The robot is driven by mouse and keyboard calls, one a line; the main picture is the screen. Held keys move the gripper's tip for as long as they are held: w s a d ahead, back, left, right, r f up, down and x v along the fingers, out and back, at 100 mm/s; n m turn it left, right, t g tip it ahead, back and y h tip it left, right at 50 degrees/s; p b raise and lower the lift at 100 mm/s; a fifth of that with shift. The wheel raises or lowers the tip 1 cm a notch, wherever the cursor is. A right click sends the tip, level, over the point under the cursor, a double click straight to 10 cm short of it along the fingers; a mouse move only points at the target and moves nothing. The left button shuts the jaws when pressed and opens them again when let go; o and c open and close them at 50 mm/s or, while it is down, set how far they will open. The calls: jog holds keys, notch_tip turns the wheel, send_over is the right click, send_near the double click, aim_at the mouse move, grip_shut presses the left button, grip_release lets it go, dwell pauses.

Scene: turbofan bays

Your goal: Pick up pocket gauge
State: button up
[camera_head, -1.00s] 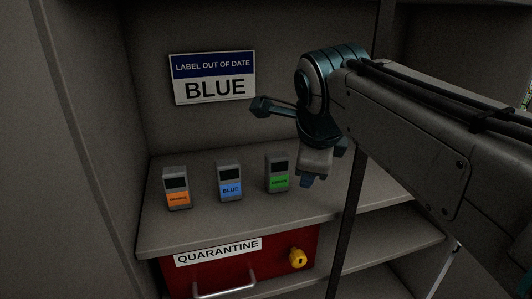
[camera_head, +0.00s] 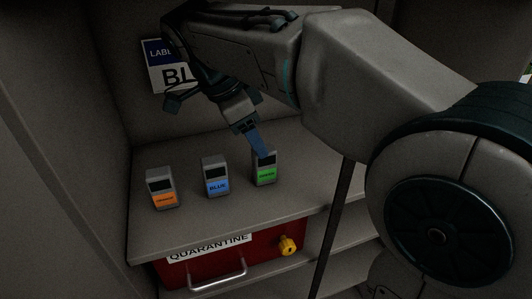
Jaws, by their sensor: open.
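Three small grey pocket gauges stand upright in a row on the shelf (camera_head: 232,223). The left one has an orange label (camera_head: 162,190), the middle one a blue label reading BLUE (camera_head: 215,178), the right one a green label (camera_head: 265,172). My gripper (camera_head: 252,140) is open, its blue fingers pointing down just above and in front of the top of the green-labelled gauge. A finger overlaps that gauge's upper edge in the picture; I cannot tell whether they touch.
A sign (camera_head: 162,73) on the back wall is partly hidden by my arm. Below the shelf is a red QUARANTINE drawer (camera_head: 205,270) with a metal handle and a yellow knob (camera_head: 288,245). A dark upright post (camera_head: 333,220) stands right of the gauges.

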aim_at(265, 162)
jog(key=x, duration=0.6)
jog(key=shift+s+a+f+b, duration=0.15)
jog(key=shift+s+f+b, duration=0.15)
jog(key=shift+f+b, duration=0.05)
jog(key=shift+w+f, duration=0.1)
jog(key=shift+f, duration=0.3)
grip_shut()
